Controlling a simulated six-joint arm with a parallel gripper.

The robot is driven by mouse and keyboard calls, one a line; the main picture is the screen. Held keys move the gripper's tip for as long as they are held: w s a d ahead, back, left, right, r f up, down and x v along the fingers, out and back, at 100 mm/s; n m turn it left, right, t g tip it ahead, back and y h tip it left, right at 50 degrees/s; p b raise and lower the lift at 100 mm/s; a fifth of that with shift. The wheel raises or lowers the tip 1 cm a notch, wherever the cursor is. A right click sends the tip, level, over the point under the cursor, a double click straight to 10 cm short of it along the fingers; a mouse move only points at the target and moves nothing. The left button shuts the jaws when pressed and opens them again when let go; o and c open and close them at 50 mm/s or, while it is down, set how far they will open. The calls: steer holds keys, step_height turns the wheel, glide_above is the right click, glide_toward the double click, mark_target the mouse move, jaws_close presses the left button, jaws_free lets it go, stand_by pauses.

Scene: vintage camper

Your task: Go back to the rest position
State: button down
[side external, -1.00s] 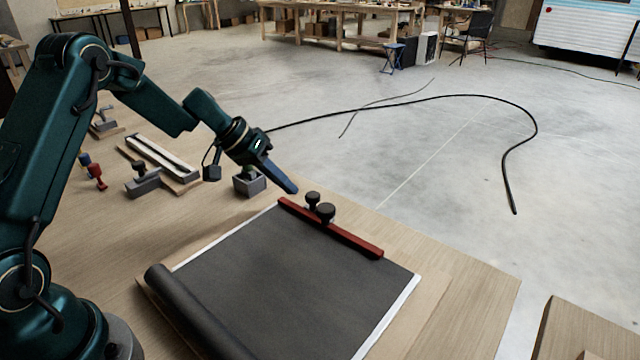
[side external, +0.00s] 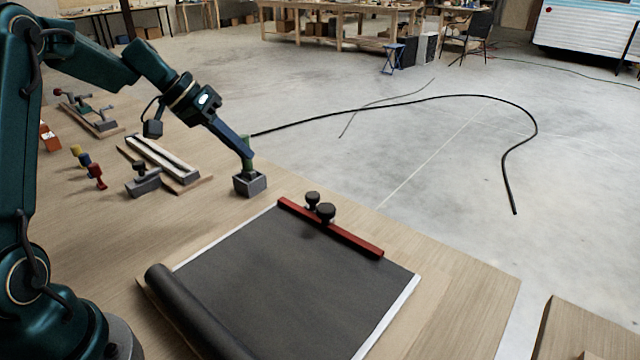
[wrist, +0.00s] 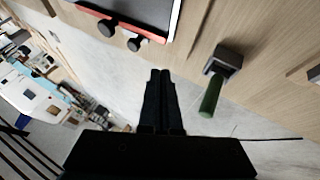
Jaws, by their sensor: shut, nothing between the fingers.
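My gripper (side external: 246,156) is shut and empty. In the side view its tip is in front of or beside a green-handled piece in a small grey block (side external: 250,184); I cannot tell from this view whether they touch. In the wrist view my gripper (wrist: 160,74) points ahead with its fingers together, and the green handle (wrist: 211,95) in its grey holder (wrist: 226,59) stands apart to the right. The dark sheet (side external: 290,275) lies flat with a rolled near-left end. A red bar (side external: 330,228) with two black knobs (side external: 325,212) lies across its far edge.
A wooden board with a pale channel (side external: 162,158), a grey clamp (side external: 143,181) and small coloured pieces (side external: 95,176) stand on the left of the bench. A black cable (side external: 480,97) lies on the floor beyond. The bench right of the sheet (side external: 455,275) is clear.

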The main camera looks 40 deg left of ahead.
steer(key=s+d+r+m, duration=0.2)
steer(key=s+d+r, duration=0.2)
steer(key=d, duration=0.3)
steer(key=s+d+r+m, duration=0.3)
steer(key=d+r, duration=0.1)
steer(key=d, duration=0.3)
steer(key=s+f+n+y, duration=0.1)
steer(key=s+f+y, duration=0.1)
steer(key=s, duration=0.5)
steer(key=s+f+n+y, duration=0.2)
steer(key=s+f, duration=0.1)
steer(key=s, duration=0.3)
steer(key=shift+s+a+f+n+y, duration=0.2)
steer(key=shift+s+f+n+y, duration=0.1)
steer(key=shift+s, duration=0.05)
